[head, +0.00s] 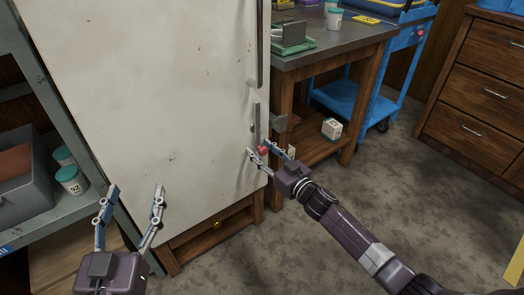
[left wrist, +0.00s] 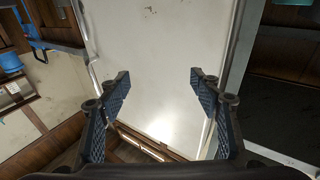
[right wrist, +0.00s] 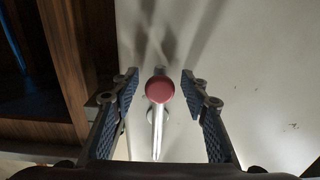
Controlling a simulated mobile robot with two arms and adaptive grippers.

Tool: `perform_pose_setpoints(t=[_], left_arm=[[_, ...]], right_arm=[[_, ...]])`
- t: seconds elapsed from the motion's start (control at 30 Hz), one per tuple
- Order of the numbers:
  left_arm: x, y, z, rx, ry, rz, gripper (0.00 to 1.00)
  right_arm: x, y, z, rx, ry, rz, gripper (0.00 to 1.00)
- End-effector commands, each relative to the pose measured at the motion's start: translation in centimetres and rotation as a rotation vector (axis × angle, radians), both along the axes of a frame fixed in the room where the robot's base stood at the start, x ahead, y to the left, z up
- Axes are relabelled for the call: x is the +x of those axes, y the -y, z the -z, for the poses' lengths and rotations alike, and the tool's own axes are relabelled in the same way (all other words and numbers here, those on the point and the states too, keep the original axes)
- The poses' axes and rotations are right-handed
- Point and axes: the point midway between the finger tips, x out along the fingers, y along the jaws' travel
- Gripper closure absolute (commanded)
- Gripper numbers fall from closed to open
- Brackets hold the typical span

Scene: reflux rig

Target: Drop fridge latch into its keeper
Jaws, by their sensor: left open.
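The white fridge (head: 165,90) stands with its door closed. A metal latch bar with a red knob (right wrist: 160,90) is on its right edge, low down; the knob also shows in the head view (head: 263,150). A small grey block (head: 279,123) sticks out beside the door edge just above; I cannot tell if it is the keeper. My right gripper (head: 262,149) is open, its fingers on either side of the red knob with gaps showing in the right wrist view. My left gripper (head: 136,189) is open and empty in front of the lower door.
A long vertical handle (head: 260,45) runs up the door's right side. A grey shelf unit (head: 75,120) stands left.

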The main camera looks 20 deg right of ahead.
Motion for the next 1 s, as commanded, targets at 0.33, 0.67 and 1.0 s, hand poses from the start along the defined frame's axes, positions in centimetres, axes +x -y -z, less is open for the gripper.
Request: perform_pose_setpoints(t=[0.33,0.67,1.0], left_arm=[[0.0,0.0,0.0,0.0,-0.001,0.0,0.42],[0.0,0.0,0.0,0.0,-0.002,0.0,0.42],[-0.2,-0.6,4.1,0.048,-0.187,-0.012,0.42]], right_arm=[[0.0,0.0,0.0,0.001,0.0,0.0,0.97],[0.0,0.0,0.0,0.003,0.0,-0.001,1.0],[-0.2,-0.5,-0.3,0.059,-0.019,-0.001,1.0]])
